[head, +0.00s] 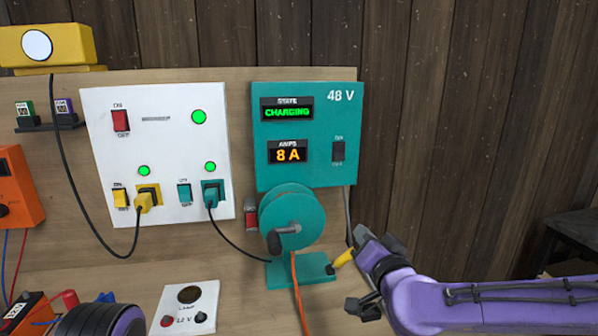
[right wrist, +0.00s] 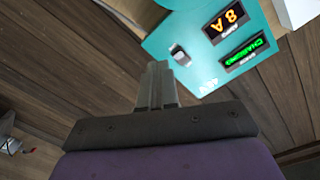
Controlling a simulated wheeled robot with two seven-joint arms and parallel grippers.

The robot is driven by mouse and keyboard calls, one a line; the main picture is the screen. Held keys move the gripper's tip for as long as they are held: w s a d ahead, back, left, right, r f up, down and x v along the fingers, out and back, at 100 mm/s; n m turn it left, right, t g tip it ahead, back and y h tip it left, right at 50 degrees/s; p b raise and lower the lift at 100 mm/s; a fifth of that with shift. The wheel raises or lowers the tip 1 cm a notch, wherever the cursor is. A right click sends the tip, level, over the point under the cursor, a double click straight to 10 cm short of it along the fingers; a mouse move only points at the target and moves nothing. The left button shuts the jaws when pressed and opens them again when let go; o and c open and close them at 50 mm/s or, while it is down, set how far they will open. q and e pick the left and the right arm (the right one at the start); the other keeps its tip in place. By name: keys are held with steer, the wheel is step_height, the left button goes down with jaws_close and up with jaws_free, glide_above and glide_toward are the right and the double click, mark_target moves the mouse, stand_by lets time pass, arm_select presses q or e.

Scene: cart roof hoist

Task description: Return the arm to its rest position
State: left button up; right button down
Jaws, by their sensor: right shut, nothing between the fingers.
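My right arm (head: 500,300), purple with black cables, comes in from the right in the head view. Its gripper (head: 361,235) is right of the teal reel (head: 308,215) and below the teal 48 V panel (head: 330,115). In the right wrist view the fingers (right wrist: 157,85) are shut together with nothing between them. The panel (right wrist: 190,22) shows beyond them, upside down. A yellow piece (head: 343,258) shows just left of the gripper in the head view; whether they touch I cannot tell. My left gripper is not in view.
The panel reads CHARGING and 8 A. A white switch panel (head: 155,165) has green lamps and two plugged cables. A dark stand (head: 575,235) is at the far right. The plank wall (head: 460,130) is bare.

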steer(key=s+d+f+m+g+h, duration=0.1)
steer(key=s+d+f+m+g, duration=0.3)
steer(key=f, duration=1.1)
steer(key=s+f+g+h, duration=0.1)
steer(key=s+f+g, duration=0.35)
steer(key=f, duration=1.05)
steer(key=s+d+f+g+h, duration=0.1)
steer(key=s+d+f, duration=0.3)
steer(key=s, duration=0.5)
steer(key=s+d+f+n+g+h+b, duration=0.1)
steer(key=s+d+f, duration=0.3)
steer(key=s+f, duration=0.4)
steer(key=s+d+f+n+g+h+b, duration=0.1)
steer(key=s+d+f+g+h, duration=0.1)
steer(key=s+f, duration=0.4)
steer(key=s+d+g, duration=0.1)
steer(key=s+d, duration=0.1)
steer(key=s, duration=0.3)
steer(key=shift+s+d+g, duration=0.35)
steer(key=shift+s+d, duration=0.05)
